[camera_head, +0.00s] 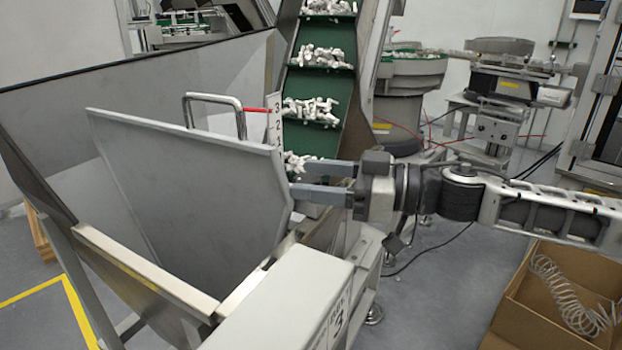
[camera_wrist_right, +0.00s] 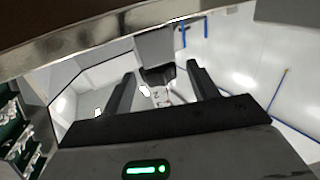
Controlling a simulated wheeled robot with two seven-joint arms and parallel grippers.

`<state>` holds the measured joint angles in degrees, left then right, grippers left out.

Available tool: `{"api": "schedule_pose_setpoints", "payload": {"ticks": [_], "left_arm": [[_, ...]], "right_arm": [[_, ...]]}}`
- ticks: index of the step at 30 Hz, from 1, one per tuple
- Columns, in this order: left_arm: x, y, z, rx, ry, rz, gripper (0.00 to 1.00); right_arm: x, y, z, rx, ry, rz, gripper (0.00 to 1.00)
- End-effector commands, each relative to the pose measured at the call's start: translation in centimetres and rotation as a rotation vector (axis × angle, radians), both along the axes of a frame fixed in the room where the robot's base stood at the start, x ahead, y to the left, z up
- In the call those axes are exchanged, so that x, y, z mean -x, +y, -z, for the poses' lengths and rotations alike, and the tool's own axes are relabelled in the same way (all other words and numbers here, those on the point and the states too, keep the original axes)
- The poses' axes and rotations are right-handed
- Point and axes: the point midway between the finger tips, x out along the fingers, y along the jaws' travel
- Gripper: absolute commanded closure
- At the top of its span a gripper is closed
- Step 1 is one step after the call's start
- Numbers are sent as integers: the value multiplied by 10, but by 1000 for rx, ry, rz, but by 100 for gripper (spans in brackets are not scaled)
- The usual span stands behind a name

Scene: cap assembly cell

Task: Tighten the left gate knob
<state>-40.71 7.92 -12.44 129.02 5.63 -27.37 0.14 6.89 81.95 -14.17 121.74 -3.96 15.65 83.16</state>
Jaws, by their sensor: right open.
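My right gripper (camera_head: 299,179) reaches in from the right in the head view. Its two fingers are apart, with the tips close to the right edge of the grey hopper gate plate (camera_head: 205,180). In the right wrist view the open fingers (camera_wrist_right: 160,69) point at a dark block (camera_wrist_right: 157,76), which may be the gate knob. I cannot tell whether the fingers touch it. No knob shows clearly in the head view; the gripper or the plate may hide it. My left gripper is out of view.
A numbered scale strip (camera_head: 274,118) and a red pointer (camera_head: 256,109) stand just above the gripper. A green conveyor (camera_head: 318,80) with white parts rises behind. A white box (camera_head: 280,310) is in front. A cardboard box (camera_head: 540,320) lies at lower right.

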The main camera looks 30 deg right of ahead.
Motion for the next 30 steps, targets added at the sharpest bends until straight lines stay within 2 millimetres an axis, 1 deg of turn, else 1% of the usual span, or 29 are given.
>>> {"api": "schedule_pose_setpoints", "payload": {"ticks": [3, 5, 6, 8, 14, 17, 20, 22, 24, 30], "left_arm": [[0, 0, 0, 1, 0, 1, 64], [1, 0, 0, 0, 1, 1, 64], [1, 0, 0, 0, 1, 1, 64], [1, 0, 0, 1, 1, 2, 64], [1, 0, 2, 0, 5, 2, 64], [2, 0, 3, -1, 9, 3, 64], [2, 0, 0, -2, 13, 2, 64], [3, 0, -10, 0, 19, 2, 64], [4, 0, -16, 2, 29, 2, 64], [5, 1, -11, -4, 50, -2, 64]], "right_arm": [[0, 0, -1, 0, -1, -1, 41], [0, 0, 0, 0, -1, -2, 58], [0, 0, 0, 0, -1, -2, 69], [0, 0, 0, 0, -1, -2, 85], [0, 1, 0, -2, -2, 8, 86], [1, 3, 0, -8, -3, 50, 86], [2, 4, -2, -10, 1, 124, 86], [3, 5, -6, -14, 2, 192, 86], [3, 5, -7, -15, 1, 253, 86], [3, 6, -3, -7, -2, 373, 86]]}}
